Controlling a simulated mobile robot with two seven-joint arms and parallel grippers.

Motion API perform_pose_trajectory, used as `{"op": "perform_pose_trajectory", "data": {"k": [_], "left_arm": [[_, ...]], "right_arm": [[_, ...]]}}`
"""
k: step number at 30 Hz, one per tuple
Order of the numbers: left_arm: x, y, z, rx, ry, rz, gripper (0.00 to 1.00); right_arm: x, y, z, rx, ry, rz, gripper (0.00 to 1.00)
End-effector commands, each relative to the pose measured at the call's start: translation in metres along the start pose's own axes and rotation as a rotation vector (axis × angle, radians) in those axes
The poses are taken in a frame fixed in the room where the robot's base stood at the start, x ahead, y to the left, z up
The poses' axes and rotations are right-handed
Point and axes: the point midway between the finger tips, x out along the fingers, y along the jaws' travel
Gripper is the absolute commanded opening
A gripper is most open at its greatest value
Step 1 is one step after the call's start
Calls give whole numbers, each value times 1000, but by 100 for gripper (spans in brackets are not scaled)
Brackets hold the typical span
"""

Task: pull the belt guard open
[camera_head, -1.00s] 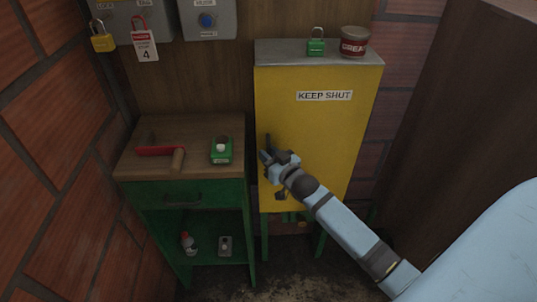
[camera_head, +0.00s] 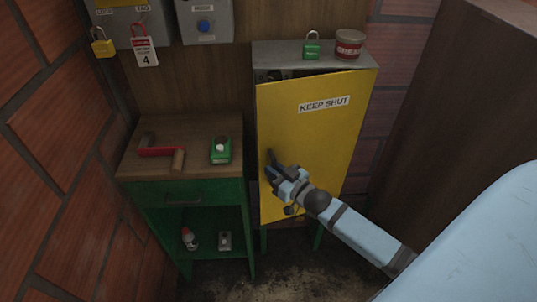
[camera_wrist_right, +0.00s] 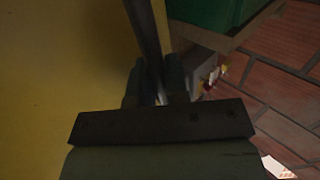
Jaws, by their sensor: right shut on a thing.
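The yellow belt guard (camera_head: 320,130), labelled KEEP SHUT, stands ajar on the grey-topped cabinet (camera_head: 285,53). Its left side is swung out, and a dark gap with some parts inside shows along its top edge. My right gripper (camera_head: 275,172) is shut on the guard's dark handle (camera_head: 271,158) near the left edge. In the right wrist view the handle (camera_wrist_right: 147,40) runs between the fingers, with the yellow guard face (camera_wrist_right: 60,70) to the left. My left gripper is not in view.
A green padlock (camera_head: 312,48) and a red tin (camera_head: 350,43) sit on the cabinet top. A brown panel (camera_head: 455,130) stands on the right.

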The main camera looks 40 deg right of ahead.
Motion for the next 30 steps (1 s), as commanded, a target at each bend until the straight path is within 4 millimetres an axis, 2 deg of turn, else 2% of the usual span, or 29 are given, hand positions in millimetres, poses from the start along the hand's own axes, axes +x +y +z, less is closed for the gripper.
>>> {"op": "perform_pose_trajectory", "data": {"k": [1, 8, 17, 23, 30], "left_arm": [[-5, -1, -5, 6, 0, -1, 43], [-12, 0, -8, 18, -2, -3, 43], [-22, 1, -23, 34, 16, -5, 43], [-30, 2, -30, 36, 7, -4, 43], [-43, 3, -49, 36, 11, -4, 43]], "right_arm": [[-10, -4, -3, 4, -4, 1, 0], [-45, -13, -3, 4, -3, 1, 0], [-92, -18, -2, 4, -4, -132, 0], [-130, -17, -3, 4, -6, -129, 0], [-180, -8, -3, 4, -6, -128, 0]]}}
